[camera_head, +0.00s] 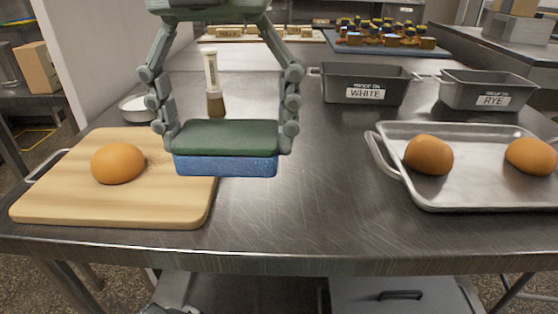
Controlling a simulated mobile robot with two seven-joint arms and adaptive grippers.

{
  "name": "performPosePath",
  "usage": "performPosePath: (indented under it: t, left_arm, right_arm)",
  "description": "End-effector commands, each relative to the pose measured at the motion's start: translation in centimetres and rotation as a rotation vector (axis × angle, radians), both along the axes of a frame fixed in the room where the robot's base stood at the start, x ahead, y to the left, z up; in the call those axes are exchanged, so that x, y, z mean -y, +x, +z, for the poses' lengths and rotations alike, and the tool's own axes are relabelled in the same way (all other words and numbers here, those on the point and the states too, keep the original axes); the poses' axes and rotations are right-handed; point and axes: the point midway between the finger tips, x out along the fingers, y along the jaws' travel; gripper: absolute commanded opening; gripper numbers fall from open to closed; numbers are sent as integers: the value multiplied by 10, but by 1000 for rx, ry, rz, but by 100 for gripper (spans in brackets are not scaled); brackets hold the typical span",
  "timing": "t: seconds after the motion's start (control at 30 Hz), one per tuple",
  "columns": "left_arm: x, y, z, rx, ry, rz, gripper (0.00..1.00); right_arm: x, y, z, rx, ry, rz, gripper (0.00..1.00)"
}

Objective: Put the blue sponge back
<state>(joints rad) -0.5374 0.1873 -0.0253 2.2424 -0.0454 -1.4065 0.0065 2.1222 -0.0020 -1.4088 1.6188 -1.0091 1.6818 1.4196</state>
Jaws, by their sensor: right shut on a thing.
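The blue sponge (226,165) has a dark green top layer and a blue lower layer. My right gripper (228,138) reaches in from the top and is shut on it, one finger at each short end. The sponge is level and appears to be held above the steel table, in front of the right edge of the wooden board in the picture. Its underside is hidden. My left gripper is not in view.
A wooden board (120,210) with a bun (118,163) is at left. A metal tray (465,197) with two buns is at right. Tins labelled WHITE (365,84) and RYE (488,91) stand behind. The table's (300,210) middle is clear.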

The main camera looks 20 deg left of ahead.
Motion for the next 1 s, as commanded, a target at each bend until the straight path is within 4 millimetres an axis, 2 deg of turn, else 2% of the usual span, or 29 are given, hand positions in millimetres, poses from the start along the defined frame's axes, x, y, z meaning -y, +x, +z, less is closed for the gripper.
performPosePath:
  t: [0.2, 0.4, 0.63, 0.83, 1.0]
  left_arm:
    - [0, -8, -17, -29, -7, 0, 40]
    - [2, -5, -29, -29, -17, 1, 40]
    - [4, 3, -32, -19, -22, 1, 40]
    - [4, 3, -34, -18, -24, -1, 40]
    - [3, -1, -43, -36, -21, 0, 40]
  right_arm:
    - [9, 51, -30, -4, 1, -4, 57]
    - [14, 82, -49, -2, 1, -1, 57]
    - [16, 90, -63, -1, -1, 2, 57]
    - [16, 89, -91, -2, -1, 3, 57]
    - [16, 89, -95, 0, 1, 2, 57]
